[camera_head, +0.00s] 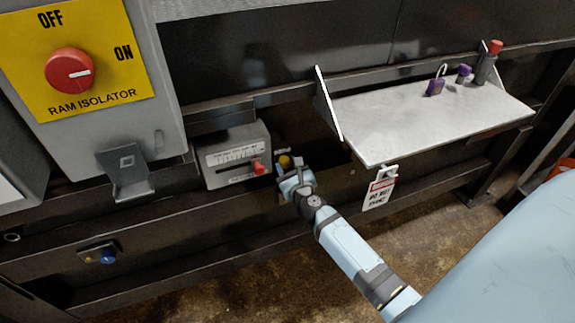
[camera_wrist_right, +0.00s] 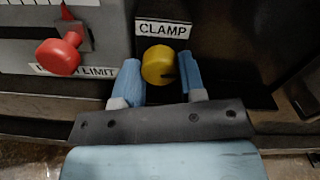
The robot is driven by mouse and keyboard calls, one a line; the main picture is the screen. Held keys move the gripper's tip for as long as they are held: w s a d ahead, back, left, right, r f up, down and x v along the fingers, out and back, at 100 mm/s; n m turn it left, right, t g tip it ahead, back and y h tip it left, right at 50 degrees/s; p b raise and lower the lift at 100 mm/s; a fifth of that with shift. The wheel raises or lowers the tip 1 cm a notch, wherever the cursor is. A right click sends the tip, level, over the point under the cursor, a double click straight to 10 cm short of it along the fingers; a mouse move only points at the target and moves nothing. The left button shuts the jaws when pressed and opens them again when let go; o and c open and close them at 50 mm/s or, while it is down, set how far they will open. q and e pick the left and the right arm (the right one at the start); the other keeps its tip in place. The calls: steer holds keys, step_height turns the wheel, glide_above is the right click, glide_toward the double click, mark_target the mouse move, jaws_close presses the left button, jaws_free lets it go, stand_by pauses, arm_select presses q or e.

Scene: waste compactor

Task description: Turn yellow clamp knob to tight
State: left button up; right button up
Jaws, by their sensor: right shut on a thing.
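The yellow clamp knob (camera_wrist_right: 158,64) sits below a white CLAMP label (camera_wrist_right: 164,29) in the right wrist view. A dark mark shows at its lower right. My right gripper (camera_wrist_right: 160,80) has one blue finger on each side of the knob and is shut on it. In the head view the knob (camera_head: 285,162) shows just beyond the right gripper (camera_head: 290,172), beside the grey box, partly hidden. No TIGHT marking can be read. My left gripper is not in view.
A grey box (camera_head: 230,135) with a red lever knob (camera_head: 258,168) stands close left of the clamp. A white shelf (camera_head: 420,110) with a purple padlock (camera_head: 436,86) juts out at right, a hanging tag (camera_head: 379,192) below its edge. The RAM ISOLATOR panel (camera_head: 105,75) is at upper left.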

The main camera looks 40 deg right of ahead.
steer(key=n+p, duration=0.2)
steer(key=n, duration=0.1)
steer(key=shift+r, duration=0.15)
steer(key=n+p, duration=0.1)
steer(key=n, duration=0.2)
steer(key=n+p, duration=0.2)
steer(key=shift+n, duration=0.4)
steer(key=n+p, duration=0.3)
steer(key=n, duration=0.2)
steer(key=shift+a+n, duration=0.1)
steer(key=shift+n, duration=0.2)
steer(key=shift+n+p, duration=0.4)
steer(key=shift+n, duration=0.4)
steer(key=shift+g, duration=0.3)
steer(key=shift+f+n, duration=0.2)
steer(key=shift+n, duration=0.1)
steer(key=o, duration=0.9)
